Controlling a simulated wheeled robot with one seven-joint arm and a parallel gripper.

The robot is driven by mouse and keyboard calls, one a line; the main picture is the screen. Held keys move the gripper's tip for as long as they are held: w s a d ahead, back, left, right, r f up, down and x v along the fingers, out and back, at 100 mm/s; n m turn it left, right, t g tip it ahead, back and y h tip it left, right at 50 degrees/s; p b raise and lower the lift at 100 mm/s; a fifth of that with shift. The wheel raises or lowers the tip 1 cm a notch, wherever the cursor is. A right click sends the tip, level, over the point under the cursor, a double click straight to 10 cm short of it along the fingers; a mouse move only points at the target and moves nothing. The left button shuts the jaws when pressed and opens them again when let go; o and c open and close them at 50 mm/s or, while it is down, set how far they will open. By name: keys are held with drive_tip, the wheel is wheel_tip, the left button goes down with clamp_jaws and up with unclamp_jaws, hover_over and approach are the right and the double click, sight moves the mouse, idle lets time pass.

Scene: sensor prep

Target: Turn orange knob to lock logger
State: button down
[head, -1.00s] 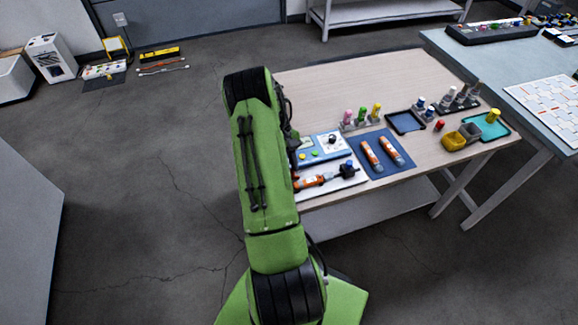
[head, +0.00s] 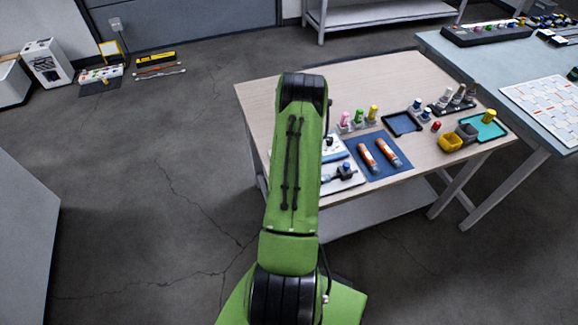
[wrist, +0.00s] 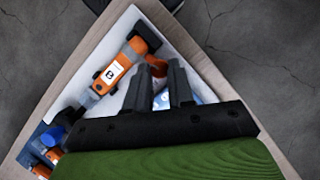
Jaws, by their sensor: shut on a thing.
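In the wrist view the logger (wrist: 118,70), an orange and grey body with a white label and dark end, lies on a white board (wrist: 185,45). A small orange knob (wrist: 157,67) shows between the tips of my gripper (wrist: 160,72), right beside the logger. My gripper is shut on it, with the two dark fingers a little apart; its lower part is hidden. A dark fixture with a blue top (head: 345,169) shows right of the arm.
Two orange tubes (head: 378,155) lie on a blue mat (head: 367,172) to the right. The back of the wooden table (head: 365,75) is clear.

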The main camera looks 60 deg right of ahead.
drive_tip(key=shift+s+m+t, duration=0.1)
drive_tip(key=shift+m+t, duration=0.3)
drive_tip(key=shift+m, duration=0.7)
drive_tip(key=c, duration=1)
unclamp_jaws()
drive_tip(key=p+v, duration=0.3)
drive_tip(key=v, duration=1.2)
drive_tip(key=shift+d+r, duration=0.25)
drive_tip(key=shift+r, duration=0.1)
